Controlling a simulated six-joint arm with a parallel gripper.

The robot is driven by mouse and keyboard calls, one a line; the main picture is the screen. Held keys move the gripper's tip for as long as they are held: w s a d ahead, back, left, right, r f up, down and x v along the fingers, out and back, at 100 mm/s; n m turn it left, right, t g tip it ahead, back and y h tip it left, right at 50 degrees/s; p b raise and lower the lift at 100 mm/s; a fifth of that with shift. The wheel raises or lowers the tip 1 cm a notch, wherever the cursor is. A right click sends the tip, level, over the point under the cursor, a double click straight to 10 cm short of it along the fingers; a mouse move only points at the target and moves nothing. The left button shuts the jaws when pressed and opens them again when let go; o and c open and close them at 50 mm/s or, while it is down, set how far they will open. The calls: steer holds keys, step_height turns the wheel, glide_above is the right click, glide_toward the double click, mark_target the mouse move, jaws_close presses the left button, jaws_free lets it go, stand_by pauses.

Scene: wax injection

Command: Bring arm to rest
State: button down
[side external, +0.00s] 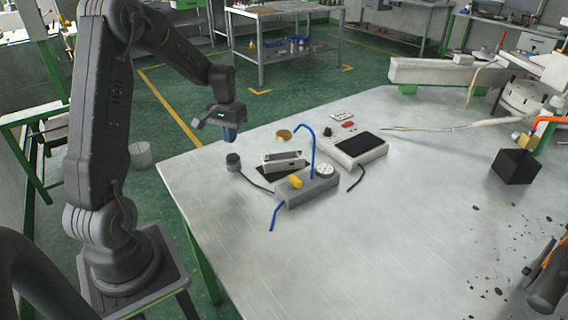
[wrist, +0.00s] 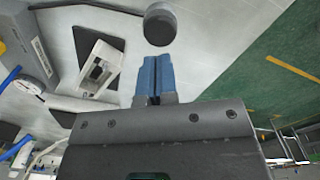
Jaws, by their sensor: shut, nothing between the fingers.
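My gripper (side external: 229,134) hangs from my arm above the left far edge of the metal table (side external: 400,220), with its blue fingers pointing down. In the wrist view the blue fingers of my gripper (wrist: 153,78) are together with nothing between them. A small dark round knob-like cylinder (side external: 233,162) stands on the table below my gripper, apart from it. This cylinder also shows just beyond the fingertips in the wrist view (wrist: 160,25).
A white device (side external: 284,161) on a dark mat, a grey box with a gauge (side external: 308,190) and blue hoses, and a control box (side external: 355,146) stand on the table. A black cube (side external: 517,167) is at right. The table's front middle is clear.

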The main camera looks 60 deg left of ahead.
steer(key=d+r+m+t, duration=0.1)
steer(key=d+r+m, duration=0.1)
steer(key=d+r, duration=0.7)
steer(key=s+d+r+m+t, duration=0.2)
steer(key=s+d+r, duration=0.1)
steer(key=s+d, duration=0.4)
steer(key=s+d+r+m+t, duration=0.2)
steer(key=s+d, duration=0.5)
steer(key=d, duration=0.5)
steer(key=shift+s+d+r+t, duration=0.2)
steer(key=shift+s+r+t, duration=0.15)
steer(key=shift+r, duration=0.35)
steer(key=c, duration=1.8)
jaws_free()
